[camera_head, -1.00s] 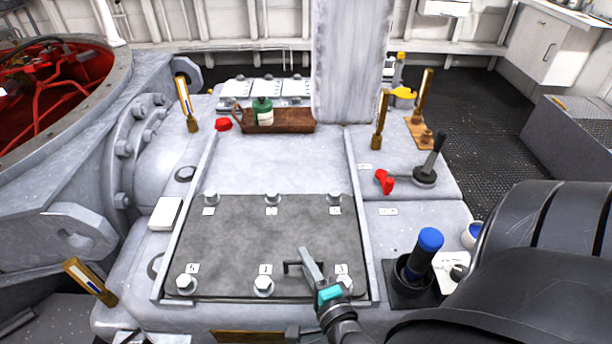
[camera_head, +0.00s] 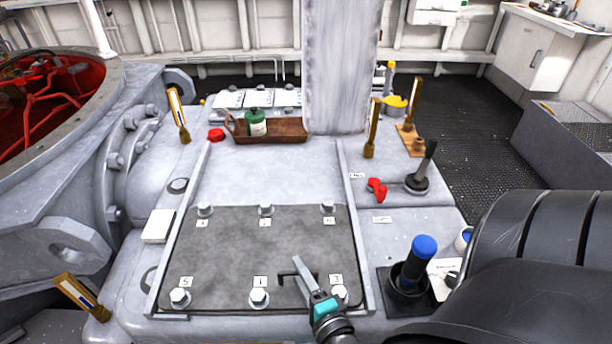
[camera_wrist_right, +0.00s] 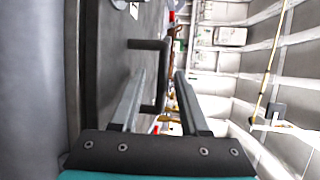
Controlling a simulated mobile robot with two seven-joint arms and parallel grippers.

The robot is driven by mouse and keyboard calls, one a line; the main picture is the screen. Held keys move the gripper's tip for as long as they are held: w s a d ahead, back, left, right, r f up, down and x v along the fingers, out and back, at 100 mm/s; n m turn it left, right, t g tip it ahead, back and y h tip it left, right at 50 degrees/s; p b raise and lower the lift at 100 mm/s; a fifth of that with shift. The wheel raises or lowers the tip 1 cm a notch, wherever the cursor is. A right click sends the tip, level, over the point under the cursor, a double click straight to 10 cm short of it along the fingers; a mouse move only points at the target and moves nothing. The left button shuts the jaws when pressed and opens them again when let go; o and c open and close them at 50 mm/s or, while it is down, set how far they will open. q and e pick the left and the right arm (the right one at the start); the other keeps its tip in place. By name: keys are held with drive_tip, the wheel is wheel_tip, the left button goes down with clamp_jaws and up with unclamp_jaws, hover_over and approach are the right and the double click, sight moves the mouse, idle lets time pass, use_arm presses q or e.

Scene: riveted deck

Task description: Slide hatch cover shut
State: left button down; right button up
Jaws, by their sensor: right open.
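The hatch cover (camera_head: 235,245) is a dark grey plate with several numbered bolts, lying between two pale rails at the near end of the deck block. A black U-shaped handle (camera_head: 285,274) stands near its front right; it also shows in the right wrist view (camera_wrist_right: 164,75). My right gripper (camera_head: 300,273) is at the handle, its fingers pointing away from me. In the right wrist view the open fingers (camera_wrist_right: 160,76) lie either side of the handle's bar, with no clear grip on it. My left gripper is not in view.
Beyond the cover, the pale surface between the rails (camera_head: 250,175) is bare. A brown tray (camera_head: 285,130) with a green bottle (camera_head: 256,122) stands behind it, by a grey post (camera_head: 340,70). A red knob (camera_head: 376,188), a lever (camera_head: 420,170) and a blue-topped cylinder (camera_head: 418,255) stand right.

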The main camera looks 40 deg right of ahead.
drive_tip(key=p+v, duration=0.1)
drive_tip(key=v, duration=1.4)
drive_tip(key=shift+a+r, duration=0.1)
